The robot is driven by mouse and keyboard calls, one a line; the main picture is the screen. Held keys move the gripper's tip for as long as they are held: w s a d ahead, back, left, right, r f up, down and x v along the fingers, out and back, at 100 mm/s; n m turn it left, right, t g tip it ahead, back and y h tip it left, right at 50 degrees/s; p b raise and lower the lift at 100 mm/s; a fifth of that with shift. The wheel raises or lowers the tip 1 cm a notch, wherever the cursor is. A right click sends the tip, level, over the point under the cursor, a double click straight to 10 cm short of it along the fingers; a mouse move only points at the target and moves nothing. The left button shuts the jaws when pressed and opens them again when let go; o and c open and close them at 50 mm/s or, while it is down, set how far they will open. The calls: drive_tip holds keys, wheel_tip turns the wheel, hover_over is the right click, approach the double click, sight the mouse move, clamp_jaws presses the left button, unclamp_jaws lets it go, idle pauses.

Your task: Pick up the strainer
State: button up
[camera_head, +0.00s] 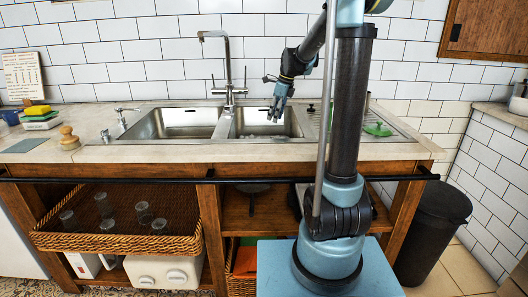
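I cannot make out a strainer for certain. A green round item (378,129) lies on the drainboard right of the sink, partly beside my arm; its exact shape is too small to tell.
A tall faucet (229,75) stands behind the sink, left of my gripper. The left basin (180,123) looks empty. A wooden item (69,138) and sponges (38,113) sit at the left. A wicker basket (120,238) with several glasses is below. A dark bin (432,230) stands right.

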drive_tip(key=x, duration=0.9)
drive_tip(key=shift+a+f, duration=0.25)
drive_tip(key=shift+a, duration=0.15)
drive_tip(key=shift+s+x, duration=0.2)
drive_tip(key=shift+x, duration=2.75)
clamp_jaws()
